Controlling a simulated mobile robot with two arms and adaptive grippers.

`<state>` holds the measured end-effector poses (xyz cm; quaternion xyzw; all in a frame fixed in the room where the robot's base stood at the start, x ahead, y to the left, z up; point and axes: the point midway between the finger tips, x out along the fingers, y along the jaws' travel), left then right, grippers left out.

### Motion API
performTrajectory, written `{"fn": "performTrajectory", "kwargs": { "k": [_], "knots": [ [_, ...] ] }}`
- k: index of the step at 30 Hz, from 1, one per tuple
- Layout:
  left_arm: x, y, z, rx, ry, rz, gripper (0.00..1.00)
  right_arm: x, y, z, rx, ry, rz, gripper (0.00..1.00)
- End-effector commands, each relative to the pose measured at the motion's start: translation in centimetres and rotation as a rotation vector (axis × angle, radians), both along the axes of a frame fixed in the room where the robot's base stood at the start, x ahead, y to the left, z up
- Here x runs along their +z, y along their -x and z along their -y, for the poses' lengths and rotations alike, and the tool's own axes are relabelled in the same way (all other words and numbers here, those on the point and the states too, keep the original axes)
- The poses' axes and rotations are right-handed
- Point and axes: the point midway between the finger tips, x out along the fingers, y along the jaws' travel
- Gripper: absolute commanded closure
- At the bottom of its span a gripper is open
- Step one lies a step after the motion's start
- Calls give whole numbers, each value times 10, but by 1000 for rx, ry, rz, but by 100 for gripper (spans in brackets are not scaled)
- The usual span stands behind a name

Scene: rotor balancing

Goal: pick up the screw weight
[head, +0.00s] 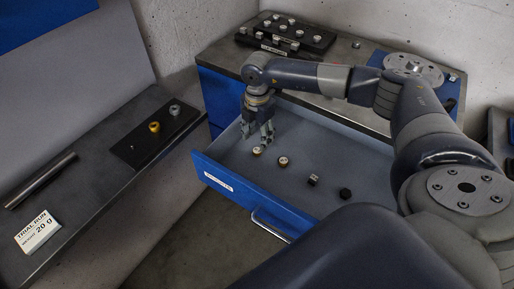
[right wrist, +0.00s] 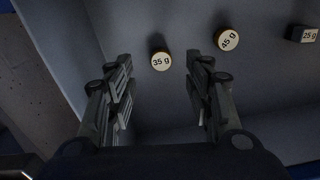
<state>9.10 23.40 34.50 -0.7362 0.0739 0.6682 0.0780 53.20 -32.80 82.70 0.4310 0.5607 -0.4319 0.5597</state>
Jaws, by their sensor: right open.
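Several small weights lie in the open blue drawer (head: 225,177); I cannot tell which one is the screw weight. A round one marked 35 g (right wrist: 161,61) is nearest my gripper and also shows in the head view (head: 257,150). A round 45 g weight (right wrist: 228,40), a blocky dark 25 g weight (right wrist: 302,34) and a black weight (head: 345,193) lie farther along to the right. My right gripper (head: 258,137) points down into the drawer, open and empty, with the 35 g weight beyond and between its fingers in the wrist view. My left gripper is not in view.
A shelf at left holds a black board (head: 135,150) with a brass and a grey piece, a metal rod (head: 40,181), and a card reading TRIAL RUN, 20 g (head: 38,231).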

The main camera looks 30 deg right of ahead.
Motion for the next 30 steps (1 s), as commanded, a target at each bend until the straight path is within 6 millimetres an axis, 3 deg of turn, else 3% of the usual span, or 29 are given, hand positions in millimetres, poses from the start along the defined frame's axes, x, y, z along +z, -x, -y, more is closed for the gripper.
{"fn": "performTrajectory", "kwargs": {
  "k": [7,16,25,26,30],
  "knots": [
    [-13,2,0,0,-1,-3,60,-16,0,-1,0,0,1,52],
    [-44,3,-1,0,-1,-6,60,-53,2,-2,0,-1,2,52],
    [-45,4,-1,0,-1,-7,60,-56,2,-2,0,-1,2,52],
    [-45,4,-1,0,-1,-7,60,-56,2,-2,0,-1,2,54],
    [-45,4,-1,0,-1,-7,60,-56,2,-2,0,0,1,86]
  ]
}}
